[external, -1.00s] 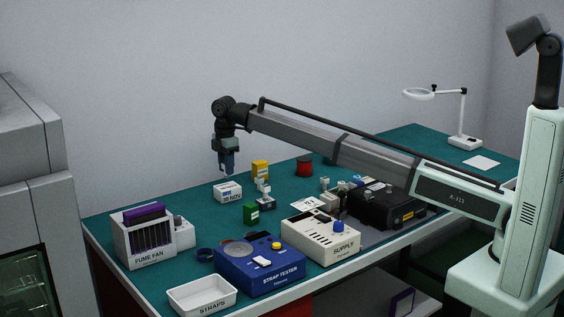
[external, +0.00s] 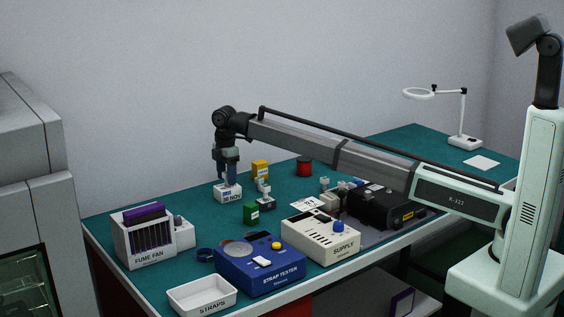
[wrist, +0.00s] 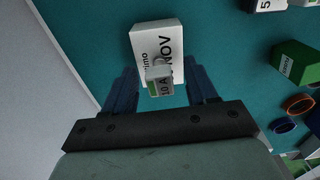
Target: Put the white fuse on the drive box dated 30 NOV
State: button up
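The white drive box (external: 228,194) marked 30 NOV stands on the green bench top at the back left. My gripper (external: 228,181) is right over the box, pointing down. In the wrist view its blue fingers are apart, one on each side of the fuse, with a gap visible at both sides. The external view hides the fuse.
A red spool (external: 304,167) stands behind. The fume fan (external: 147,238), strap tester (external: 260,266), supply (external: 321,239) and straps tray (external: 202,297) line the front.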

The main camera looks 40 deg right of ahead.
notch_tip(320, 180, up, 12)
jog(key=shift+r, duration=0.15)
dwell(0.7)
